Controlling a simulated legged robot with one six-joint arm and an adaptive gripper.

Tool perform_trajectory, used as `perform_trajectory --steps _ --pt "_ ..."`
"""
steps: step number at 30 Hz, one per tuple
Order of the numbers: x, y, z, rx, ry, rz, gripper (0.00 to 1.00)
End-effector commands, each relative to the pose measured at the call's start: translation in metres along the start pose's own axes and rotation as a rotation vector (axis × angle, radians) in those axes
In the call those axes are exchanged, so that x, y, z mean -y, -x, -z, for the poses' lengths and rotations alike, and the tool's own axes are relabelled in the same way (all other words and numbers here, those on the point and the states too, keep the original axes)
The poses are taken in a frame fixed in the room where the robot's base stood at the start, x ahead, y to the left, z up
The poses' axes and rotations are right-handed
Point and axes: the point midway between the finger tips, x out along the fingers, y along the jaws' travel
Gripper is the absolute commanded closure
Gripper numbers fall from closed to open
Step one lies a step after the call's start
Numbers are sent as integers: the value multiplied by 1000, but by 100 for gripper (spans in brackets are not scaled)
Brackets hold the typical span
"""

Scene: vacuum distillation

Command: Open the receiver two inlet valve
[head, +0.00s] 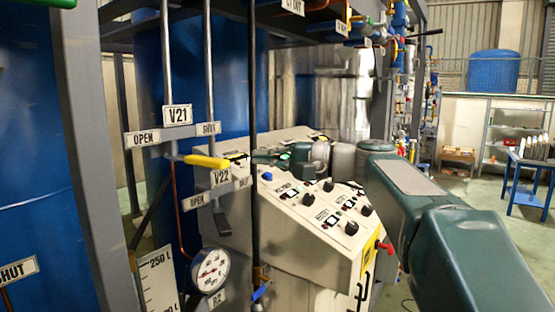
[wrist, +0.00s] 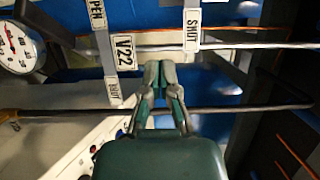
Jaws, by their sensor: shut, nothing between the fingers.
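Two valve plates show in the head view: V21 (head: 177,115) and, below it, V22 (head: 220,177). Each has an OPEN and a SHUT plate beside it. A yellow lever handle (head: 207,161) lies almost level between them and points right, toward my gripper. A grey lever (head: 222,220) hangs down below V22. My gripper (head: 256,156) reaches in from the right, shut and empty, close to the yellow handle's end; I cannot tell if they touch. In the wrist view my shut fingers (wrist: 160,66) are near the V22 plate (wrist: 125,51). No label names receiver two's inlet.
A thin dark vertical rod (head: 253,100) stands close to my fingertips. A sloped control panel (head: 315,205) with knobs lies below my arm. A gauge (head: 211,270) and R2 plate (head: 217,299) are lower left. Grey frame posts (head: 85,130) and blue tanks (head: 35,130) close off the left.

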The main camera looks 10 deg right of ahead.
Motion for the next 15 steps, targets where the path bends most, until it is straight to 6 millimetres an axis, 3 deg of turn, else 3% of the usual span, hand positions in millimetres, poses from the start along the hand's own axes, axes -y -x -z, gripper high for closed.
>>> perform_trajectory --steps 7,15 --pt "0 -48 -1 4 0 -1 100" --pt "0 -54 -35 0 -1 -1 100"
